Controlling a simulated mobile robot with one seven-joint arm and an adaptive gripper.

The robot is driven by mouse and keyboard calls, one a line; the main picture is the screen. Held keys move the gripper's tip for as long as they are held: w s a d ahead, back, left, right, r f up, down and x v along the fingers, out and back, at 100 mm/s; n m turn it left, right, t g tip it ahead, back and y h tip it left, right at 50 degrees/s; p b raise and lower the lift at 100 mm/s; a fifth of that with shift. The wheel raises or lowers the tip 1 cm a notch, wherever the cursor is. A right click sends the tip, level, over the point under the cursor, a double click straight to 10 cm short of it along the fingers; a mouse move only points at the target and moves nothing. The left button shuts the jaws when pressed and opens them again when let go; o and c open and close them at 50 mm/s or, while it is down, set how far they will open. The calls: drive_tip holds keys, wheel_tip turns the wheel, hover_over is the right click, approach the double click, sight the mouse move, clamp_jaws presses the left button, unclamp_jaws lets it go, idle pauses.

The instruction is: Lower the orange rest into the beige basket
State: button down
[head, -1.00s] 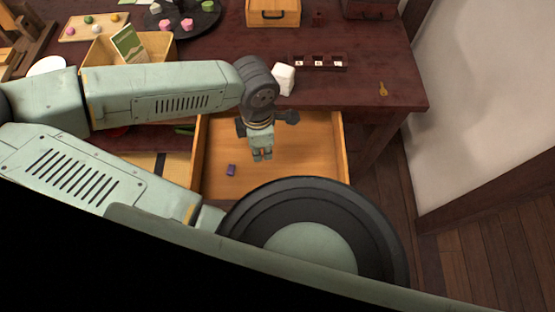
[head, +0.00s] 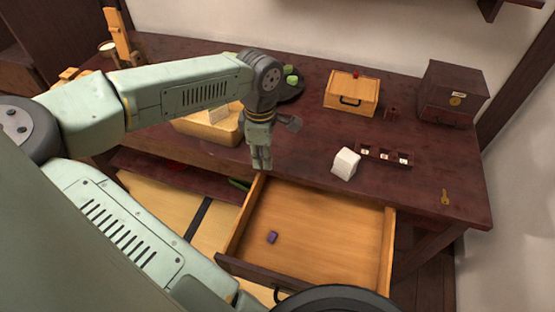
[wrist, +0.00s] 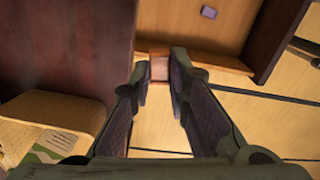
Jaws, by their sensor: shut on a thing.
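My gripper (head: 261,166) hangs fingers-down near the front edge of the table, between the open drawer and the basket. In the wrist view its fingers are shut on the orange rest (wrist: 159,69), a small block at the fingertips. In the head view the rest cannot be made out. The beige basket (head: 196,131) stands on the table to the left of my gripper, partly hidden behind my arm. The basket also shows at the lower left of the wrist view (wrist: 66,106), apart from the gripper, with a green-and-white packet in it.
The open wooden drawer (head: 325,222) holds a small purple block (head: 272,237). A white block (head: 345,163), a dark compartment tray (head: 384,155), a wooden box (head: 351,93), a dark chest (head: 452,93) and a key (head: 445,197) are on the table. Bare tabletop lies between the key and the tray.

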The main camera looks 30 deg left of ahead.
drive_tip(key=w+a+r, duration=0.2)
drive_tip(key=w+a, duration=0.1)
drive_tip(key=a, duration=0.7)
drive_tip(key=w+a+r, duration=0.3)
drive_tip(key=a, duration=0.6)
drive_tip(key=shift+a+r, duration=0.25)
drive_tip(key=shift+a, duration=0.1)
drive_tip(key=shift+w+f, duration=0.1)
drive_tip(key=shift+f+b, duration=1.4)
drive_tip(key=shift+f, duration=2.25)
drive_tip(key=shift+f+b, duration=1.1)
drive_tip(key=shift+f, duration=1.45)
drive_tip(key=c, duration=1.4)
unclamp_jaws()
drive_tip(key=shift+c, duration=0.2)
